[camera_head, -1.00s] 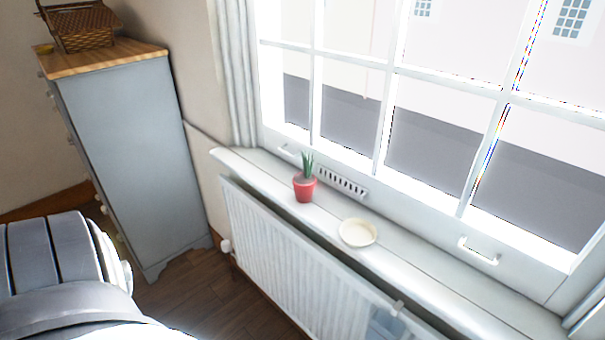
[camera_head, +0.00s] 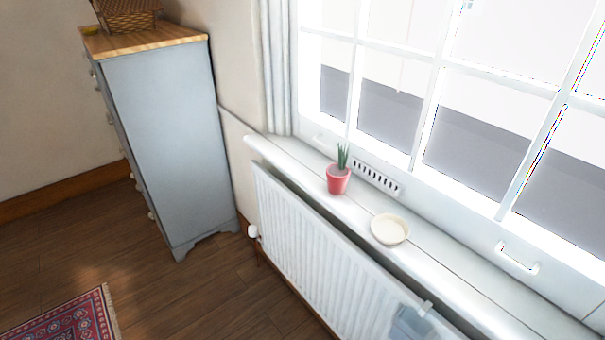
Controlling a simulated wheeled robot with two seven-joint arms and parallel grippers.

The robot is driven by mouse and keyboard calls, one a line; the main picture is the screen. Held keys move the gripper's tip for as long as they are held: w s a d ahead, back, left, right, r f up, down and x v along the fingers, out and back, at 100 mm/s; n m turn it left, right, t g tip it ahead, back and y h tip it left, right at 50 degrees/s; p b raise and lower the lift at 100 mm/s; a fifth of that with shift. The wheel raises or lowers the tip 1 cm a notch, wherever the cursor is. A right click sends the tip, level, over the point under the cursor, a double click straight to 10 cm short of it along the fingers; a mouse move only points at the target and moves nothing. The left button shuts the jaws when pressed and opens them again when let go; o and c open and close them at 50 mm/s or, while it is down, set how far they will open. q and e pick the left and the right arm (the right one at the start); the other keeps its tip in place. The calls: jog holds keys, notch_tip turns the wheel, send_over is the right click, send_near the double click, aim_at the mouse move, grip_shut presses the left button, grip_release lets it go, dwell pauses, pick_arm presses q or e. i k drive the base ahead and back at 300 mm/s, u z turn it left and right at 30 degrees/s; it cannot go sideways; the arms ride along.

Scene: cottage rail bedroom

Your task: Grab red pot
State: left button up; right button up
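The red pot (camera_head: 338,180) holds a small green spiky plant (camera_head: 343,156). It stands upright on the white windowsill (camera_head: 295,160), near the sill's left part. Neither of my grippers is in view, and nothing touches the pot.
A cream round dish (camera_head: 390,229) sits on the sill to the right of the pot. A white radiator (camera_head: 310,250) is below the sill. A grey chest of drawers (camera_head: 165,130) with a wicker basket (camera_head: 128,14) stands left. Wooden floor (camera_head: 150,285) and a patterned rug (camera_head: 65,325) are at lower left.

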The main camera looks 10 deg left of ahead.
aim_at(338, 175)
jog(key=u, duration=0.55)
jog(key=i, duration=0.85)
jog(key=u, duration=0.25)
